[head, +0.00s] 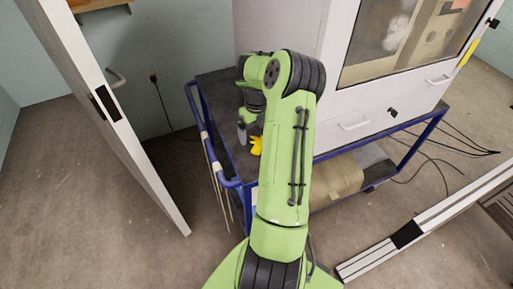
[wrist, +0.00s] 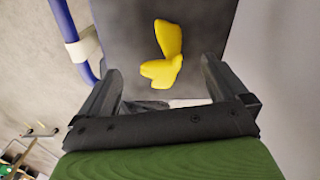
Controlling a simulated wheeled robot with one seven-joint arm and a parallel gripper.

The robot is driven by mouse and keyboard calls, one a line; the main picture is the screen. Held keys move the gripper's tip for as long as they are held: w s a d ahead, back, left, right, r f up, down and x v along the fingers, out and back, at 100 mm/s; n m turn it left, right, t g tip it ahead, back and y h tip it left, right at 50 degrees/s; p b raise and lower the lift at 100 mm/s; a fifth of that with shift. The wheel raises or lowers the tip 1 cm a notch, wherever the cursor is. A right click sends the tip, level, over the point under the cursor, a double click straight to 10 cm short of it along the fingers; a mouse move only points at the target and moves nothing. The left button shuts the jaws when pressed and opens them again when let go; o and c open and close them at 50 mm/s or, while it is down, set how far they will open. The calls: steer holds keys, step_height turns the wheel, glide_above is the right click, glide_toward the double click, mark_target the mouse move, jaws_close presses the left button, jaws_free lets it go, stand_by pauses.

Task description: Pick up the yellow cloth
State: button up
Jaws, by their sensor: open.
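The yellow cloth (head: 256,145) lies crumpled on the dark top of the blue-framed cart, partly hidden behind my green arm in the head view. In the wrist view the yellow cloth (wrist: 163,57) lies ahead of my gripper (wrist: 160,80), roughly between the lines of its two fingers. The fingers are wide apart with nothing between them. In the head view my gripper (head: 242,132) points down over the cart top, just left of the cloth. I cannot tell the exact height of the fingertips above the surface.
The cart's blue rail (head: 209,130) runs along the left edge of the dark cart top (head: 215,83). A white cabinet (head: 340,110) stands on the cart to the right. An open white door (head: 120,130) is at the left. A tan bundle (head: 337,178) lies on the lower shelf.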

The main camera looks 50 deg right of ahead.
mark_target(256, 139)
step_height(256, 139, down, 6)
steer(key=shift+f+b, duration=0.2)
steer(key=shift+b, duration=0.75)
steer(key=shift+r, duration=0.1)
steer(key=shift+c, duration=0.6)
steer(key=c, duration=0.9)
